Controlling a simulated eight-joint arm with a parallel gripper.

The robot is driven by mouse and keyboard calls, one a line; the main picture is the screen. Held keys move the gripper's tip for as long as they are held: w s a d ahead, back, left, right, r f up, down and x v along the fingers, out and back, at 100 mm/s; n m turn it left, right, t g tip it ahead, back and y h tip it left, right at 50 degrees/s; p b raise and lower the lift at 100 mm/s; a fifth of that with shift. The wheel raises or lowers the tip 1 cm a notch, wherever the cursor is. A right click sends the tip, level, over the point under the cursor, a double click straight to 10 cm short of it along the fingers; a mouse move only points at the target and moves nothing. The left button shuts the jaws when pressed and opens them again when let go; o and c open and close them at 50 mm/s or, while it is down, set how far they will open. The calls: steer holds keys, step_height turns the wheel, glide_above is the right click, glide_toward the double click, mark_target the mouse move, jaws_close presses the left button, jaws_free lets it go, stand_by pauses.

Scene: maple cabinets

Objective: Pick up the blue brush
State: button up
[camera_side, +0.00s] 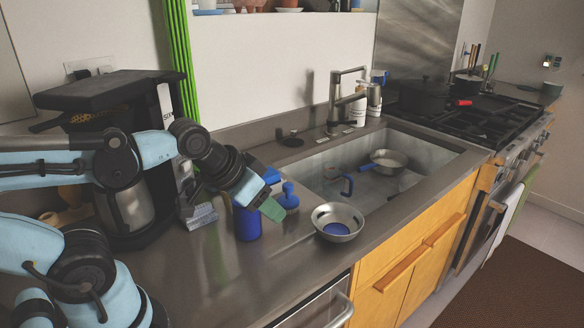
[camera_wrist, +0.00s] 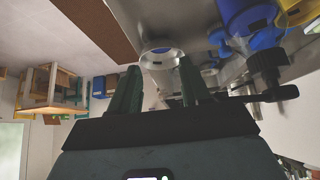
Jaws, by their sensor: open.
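A small blue object with a rounded knob on a wider base, which looks like the blue brush (camera_side: 288,196), stands on the grey counter by the sink's near left corner. My gripper (camera_side: 274,193) is just left of it in the side view, with green fingers spread and nothing between them. One finger hangs in front of the area between the brush and a blue canister (camera_side: 247,224). In the wrist view the open fingers (camera_wrist: 160,68) frame a metal bowl (camera_wrist: 160,57). A blue piece (camera_wrist: 217,37), probably the brush, lies right of the fingers there.
The metal bowl (camera_side: 338,220), blue inside, sits on the counter's front edge. The sink (camera_side: 440,153) holds a pan (camera_side: 388,160) and a blue-handled item (camera_side: 347,184). A coffee maker (camera_side: 125,180) stands at left.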

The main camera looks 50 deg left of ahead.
step_height(320, 180, up, 7)
steer(key=w+a+r+n+g, duration=0.3)
steer(key=w+a+r+n, duration=0.15)
steer(key=w+n, duration=0.25)
steer(key=n+g, duration=0.4)
steer(key=n, duration=0.7)
glide_above(288, 185)
step_height(288, 185, down, 9)
steer(key=shift+f, duration=5.3)
steer(key=shift+c, duration=0.4)
